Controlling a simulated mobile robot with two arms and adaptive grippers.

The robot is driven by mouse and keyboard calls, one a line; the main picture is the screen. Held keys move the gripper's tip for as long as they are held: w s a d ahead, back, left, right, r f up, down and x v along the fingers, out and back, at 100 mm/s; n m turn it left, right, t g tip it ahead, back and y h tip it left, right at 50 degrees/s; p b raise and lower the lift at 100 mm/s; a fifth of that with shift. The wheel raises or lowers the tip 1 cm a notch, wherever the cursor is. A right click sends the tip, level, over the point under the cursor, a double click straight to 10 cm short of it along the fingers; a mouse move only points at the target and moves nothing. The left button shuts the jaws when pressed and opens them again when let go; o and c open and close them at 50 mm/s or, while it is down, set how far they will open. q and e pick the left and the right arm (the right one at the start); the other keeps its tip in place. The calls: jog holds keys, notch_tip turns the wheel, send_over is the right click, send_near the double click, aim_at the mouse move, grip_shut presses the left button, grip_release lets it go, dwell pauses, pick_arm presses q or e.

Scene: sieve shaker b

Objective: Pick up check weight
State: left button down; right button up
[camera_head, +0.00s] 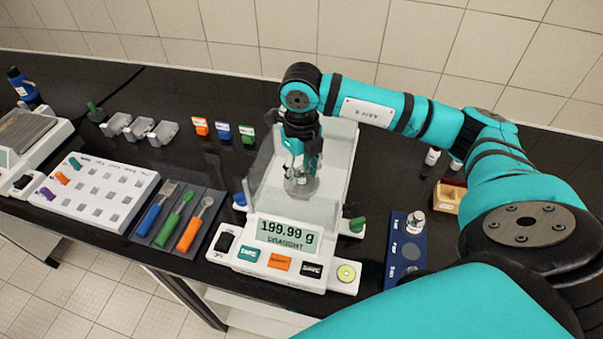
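My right gripper (300,172) points straight down inside the balance's clear draft shield. A silvery, shiny object (301,187), which looks like a check weight, is right at its fingertips over the pan area. The fingers and the shield blur together, so I cannot tell whether they grip it. The balance (228,254) display (286,236) reads 199.99 g. Another metal weight (415,222) stands upright at the back of a blue weight holder (393,268) to the right of the balance. My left gripper is out of view.
Left of the balance are a dark tool mat (154,226) with several coloured-handled tools and a white slotted rack (98,188). Orange, blue and green containers (223,131) stand behind. A small wooden box (447,202) and vials (432,156) are at right. Clear shield walls surround my gripper.

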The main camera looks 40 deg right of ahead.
aim_at(302, 168)
grip_shut()
jog(key=shift+r, duration=0.15)
jog(key=shift+w+r, duration=0.1)
jog(key=shift+r, duration=0.2)
notch_tip(302, 168, up, 9)
jog(key=b, duration=0.3)
